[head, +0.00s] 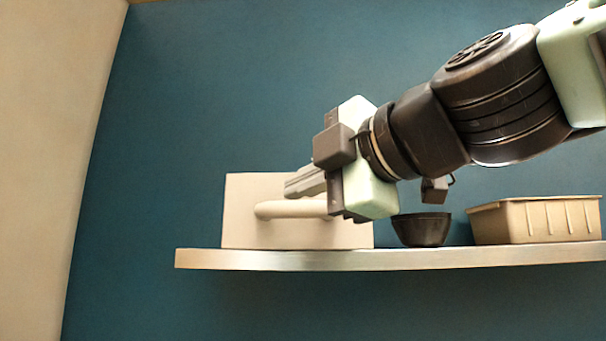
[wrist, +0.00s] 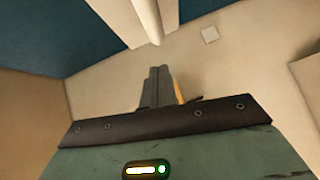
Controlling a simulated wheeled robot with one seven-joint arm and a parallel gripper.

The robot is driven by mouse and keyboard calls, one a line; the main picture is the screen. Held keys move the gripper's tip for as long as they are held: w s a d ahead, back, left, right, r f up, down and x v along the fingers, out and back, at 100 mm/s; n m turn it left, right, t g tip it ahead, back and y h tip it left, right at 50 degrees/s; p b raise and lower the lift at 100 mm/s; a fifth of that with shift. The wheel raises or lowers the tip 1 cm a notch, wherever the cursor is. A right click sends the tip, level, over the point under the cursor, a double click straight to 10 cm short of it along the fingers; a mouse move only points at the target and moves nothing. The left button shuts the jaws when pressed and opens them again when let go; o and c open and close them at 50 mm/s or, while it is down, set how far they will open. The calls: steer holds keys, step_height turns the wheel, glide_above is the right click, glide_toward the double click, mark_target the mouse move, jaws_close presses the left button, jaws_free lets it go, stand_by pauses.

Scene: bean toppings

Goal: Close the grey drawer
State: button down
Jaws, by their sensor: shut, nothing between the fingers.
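The drawer (head: 240,190) shows in the head view as a pale grey-beige box face with a thick rounded handle (head: 280,209). It sits on a shelf. How far it stands open cannot be told from the front. My gripper (head: 288,186) is shut and empty, its fingers pointing left in front of the drawer face, just above the handle. The gripper body hides the handle's right part. In the wrist view, the shut fingers (wrist: 158,70) point up the picture toward a pale rounded bar, which looks like the handle (wrist: 143,18). Contact cannot be told.
A black bowl (head: 421,230) stands on the shelf (head: 270,260) right of the drawer, below my arm. A beige ribbed bin (head: 540,222) stands farther right. A blue wall (head: 220,80) is behind. The shelf's left end is just left of the drawer.

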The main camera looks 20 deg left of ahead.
mark_target(286, 206)
steer(key=shift+w+a+f+b, duration=0.15)
steer(key=shift+w+a, duration=0.1)
steer(key=shift+w, duration=0.45)
steer(key=shift+w+a+f+b, duration=0.1)
steer(key=shift+w+a+f, duration=0.1)
steer(key=shift+w, duration=0.45)
steer(key=shift+w+a+f+b, duration=0.1)
steer(key=shift+w+a, duration=0.15)
steer(key=shift+w, duration=0.45)
steer(key=shift+w, duration=0.2)
steer(key=w+a+b, duration=0.1)
steer(key=w, duration=0.4)
steer(key=w+a+b, duration=0.1)
steer(key=w, duration=0.5)
steer(key=w+a+b, duration=0.1)
steer(key=w+a, duration=0.1)
steer(key=w, duration=0.3)
steer(key=shift+w+b, duration=0.3)
steer(key=shift+w, duration=0.6)
